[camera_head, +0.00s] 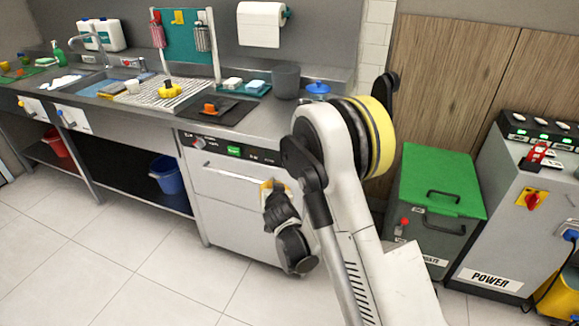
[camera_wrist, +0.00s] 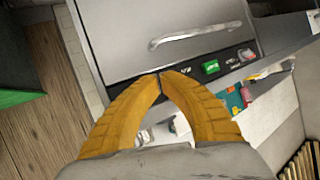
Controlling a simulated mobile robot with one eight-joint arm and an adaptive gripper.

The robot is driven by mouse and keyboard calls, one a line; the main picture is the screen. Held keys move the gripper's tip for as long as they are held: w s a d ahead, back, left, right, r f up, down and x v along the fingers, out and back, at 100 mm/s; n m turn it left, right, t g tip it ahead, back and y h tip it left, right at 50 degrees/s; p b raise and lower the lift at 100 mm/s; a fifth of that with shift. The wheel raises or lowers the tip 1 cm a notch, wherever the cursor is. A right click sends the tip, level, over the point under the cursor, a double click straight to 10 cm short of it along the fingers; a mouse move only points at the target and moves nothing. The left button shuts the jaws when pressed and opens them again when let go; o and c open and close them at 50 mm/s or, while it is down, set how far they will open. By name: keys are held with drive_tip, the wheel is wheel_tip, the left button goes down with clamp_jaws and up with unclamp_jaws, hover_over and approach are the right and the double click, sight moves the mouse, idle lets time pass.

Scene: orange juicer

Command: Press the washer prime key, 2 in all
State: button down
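The washer (camera_head: 235,190) is a light metal unit under the counter with a long bar handle. Its dark control panel (camera_head: 262,155) runs along the top front, with a knob and a green display (camera_head: 234,150). The small key labels right of the display are too small to read, so I cannot tell which is prime. In the wrist view the panel appears turned over, with the green display (camera_wrist: 210,67) right of my fingertips. My gripper (camera_wrist: 160,75) is shut and empty, its yellow tips together near the panel's end. In the head view my gripper (camera_head: 269,186) is in front of the washer; contact is unclear.
The washer's handle (camera_wrist: 195,36) projects near my fingers. A sink and drying rack (camera_head: 165,93) are on the counter at left. A green-lidded bin (camera_head: 440,180) and a grey power cabinet (camera_head: 515,215) stand right of my arm. The floor before the washer is clear.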

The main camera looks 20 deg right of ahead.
sight(284, 166)
drive_tip(key=shift+w+d, duration=0.85)
drive_tip(key=shift+w, duration=0.3)
drive_tip(key=shift+w+d, duration=0.9)
drive_tip(key=shift+w, duration=0.3)
drive_tip(key=shift+w+d, duration=0.85)
drive_tip(key=shift+w, duration=0.3)
drive_tip(key=shift+w, duration=0.1)
drive_tip(key=shift+w+d, duration=0.25)
drive_tip(key=shift+w+d, duration=0.3)
drive_tip(key=shift+w, duration=0.1)
drive_tip(key=shift+s+a, duration=0.55)
drive_tip(key=shift+s, duration=0.2)
drive_tip(key=shift+a, duration=0.1)
drive_tip(key=shift+s+a, duration=0.7)
drive_tip(key=shift+s, duration=0.35)
drive_tip(key=shift+s+a, duration=0.7)
drive_tip(key=shift+s, duration=0.3)
